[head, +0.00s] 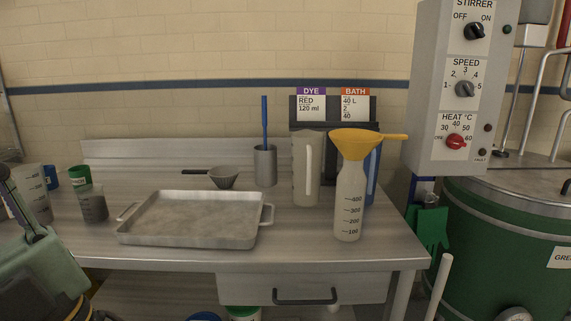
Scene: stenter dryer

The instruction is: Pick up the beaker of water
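A small clear beaker (92,204) with greyish contents stands upright on the steel bench, left of the tray. A taller translucent vessel (36,193) stands at the bench's far left, partly hidden behind my arm. I cannot tell for sure which of the two holds the water. My gripper (18,208) shows only in part at the left edge, in front of the taller vessel and left of the small beaker. Its fingers are not clear enough to show whether they are open or shut, and I see nothing held in it.
A shallow metal tray (190,237) fills the bench's middle left. Behind it are a ladle (224,178) and a steel cup (265,168). A pitcher (306,187) and a graduated bottle (349,216) with a yellow funnel (358,144) stand right. A control box (455,90) hangs beyond.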

